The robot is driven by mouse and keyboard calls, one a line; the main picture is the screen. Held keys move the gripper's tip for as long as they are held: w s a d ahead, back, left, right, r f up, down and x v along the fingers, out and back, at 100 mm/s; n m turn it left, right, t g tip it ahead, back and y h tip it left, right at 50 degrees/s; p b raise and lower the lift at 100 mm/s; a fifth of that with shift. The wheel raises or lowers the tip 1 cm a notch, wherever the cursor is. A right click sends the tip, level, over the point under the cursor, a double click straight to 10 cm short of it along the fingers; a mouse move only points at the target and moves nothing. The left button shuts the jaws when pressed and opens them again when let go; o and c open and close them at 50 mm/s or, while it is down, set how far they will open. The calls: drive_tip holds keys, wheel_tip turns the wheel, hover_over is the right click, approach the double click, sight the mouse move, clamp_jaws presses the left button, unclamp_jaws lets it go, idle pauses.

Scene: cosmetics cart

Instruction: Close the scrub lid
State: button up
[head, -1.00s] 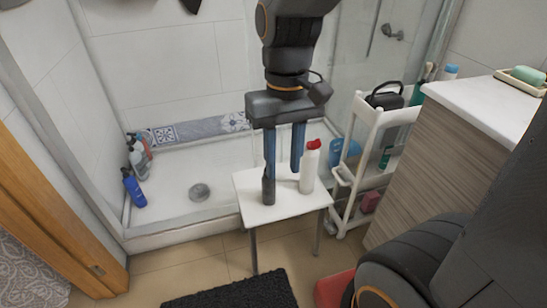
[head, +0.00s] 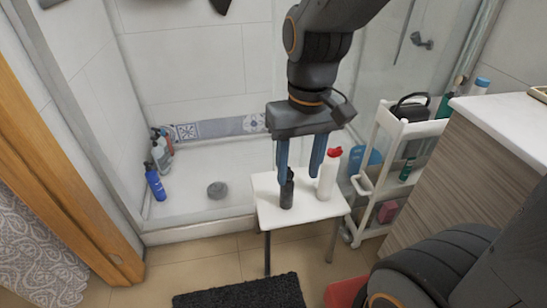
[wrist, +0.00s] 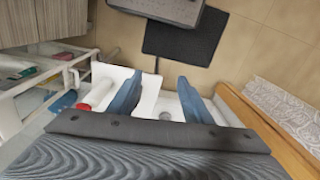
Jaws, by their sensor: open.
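A white bottle with a red lid (head: 328,176) stands upright on a small white stool. The red lid looks tilted, but I cannot tell clearly how far it is open. A dark bottle (head: 287,196) stands to its left on the same stool. Neither label is readable, so I cannot tell for certain which one is the scrub. My gripper (head: 298,180) points down over the stool, its blue fingers apart with nothing visible between them. The left finger overlaps the dark bottle's top in the head view; contact is unclear. The white bottle (wrist: 101,93) is left of the fingers in the wrist view.
The white stool (head: 310,209) stands before the shower tray (head: 190,205). A white cart (head: 380,150) with toiletries is right of it, beside a wood-sided cabinet (head: 450,175). A dark mat (head: 240,292) lies in front. Several bottles (head: 155,184) stand in the shower's left corner.

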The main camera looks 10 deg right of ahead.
drive_tip(key=w+p, duration=0.3)
drive_tip(key=w, duration=0.2)
drive_tip(key=m+p, duration=0.1)
drive_tip(key=p, duration=1)
hover_over(289, 173)
drive_tip(key=w, duration=0.1)
wheel_tip(289, 173, down, 11)
drive_tip(key=shift+w+f+p, duration=0.1)
drive_tip(key=shift+f+p, duration=0.25)
drive_tip(key=shift+f, duration=3.9)
drive_tip(key=shift+c, duration=0.3)
drive_tip(key=c, duration=1)
